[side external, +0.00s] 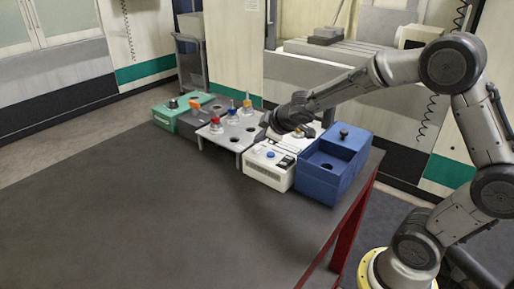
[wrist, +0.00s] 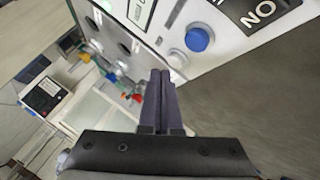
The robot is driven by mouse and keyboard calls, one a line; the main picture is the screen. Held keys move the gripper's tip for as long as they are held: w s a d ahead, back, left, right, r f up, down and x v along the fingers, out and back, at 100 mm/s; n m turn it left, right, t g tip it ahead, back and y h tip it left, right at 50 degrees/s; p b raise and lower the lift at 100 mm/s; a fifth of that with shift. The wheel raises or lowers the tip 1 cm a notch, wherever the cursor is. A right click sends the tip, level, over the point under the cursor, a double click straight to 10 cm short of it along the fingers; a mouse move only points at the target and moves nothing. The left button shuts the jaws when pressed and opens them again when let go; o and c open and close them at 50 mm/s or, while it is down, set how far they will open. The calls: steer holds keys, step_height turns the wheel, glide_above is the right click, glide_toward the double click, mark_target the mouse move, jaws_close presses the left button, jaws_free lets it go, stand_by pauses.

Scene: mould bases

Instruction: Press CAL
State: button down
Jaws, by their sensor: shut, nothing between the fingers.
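A white box (side external: 266,172) stands near the right end of the row on the dark table. Its top carries a round blue button (wrist: 197,40), a smaller pale round button (wrist: 177,58) and a dark label reading "NO" (wrist: 262,10) in the wrist view. The blue button also shows in the side view (side external: 270,154). I cannot read a CAL marking in either view. My gripper (wrist: 160,72) is shut and empty, its fingertips close to the pale button in the wrist picture; I cannot tell whether they touch. In the side view the fingertips are hard to make out.
A blue box (side external: 322,180) with a dark knob stands right of the white box. To its left are a grey plate (side external: 222,141) with coloured knobs, a dark grey box (side external: 185,122) and a green box (side external: 165,117). The table's front (side external: 170,220) is clear.

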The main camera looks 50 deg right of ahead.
steer(key=shift+r, duration=0.1)
steer(key=shift+r, duration=2.4)
steer(key=s+a+r+m+t, duration=0.15)
steer(key=s+a+r, duration=0.25)
steer(key=s+r, duration=0.5)
steer(key=s+a+f+m+g+y, duration=0.1)
steer(key=s+a+f+m+g, duration=0.1)
steer(key=s, duration=0.8)
steer(key=s+a+f+m+g+y, duration=0.1)
steer(key=s+f, duration=0.4)
steer(key=s, duration=0.5)
steer(key=shift+a+f+m+g+y, duration=0.2)
steer(key=shift+a+m+g+y, duration=0.25)
steer(key=shift+a+g, duration=0.6)
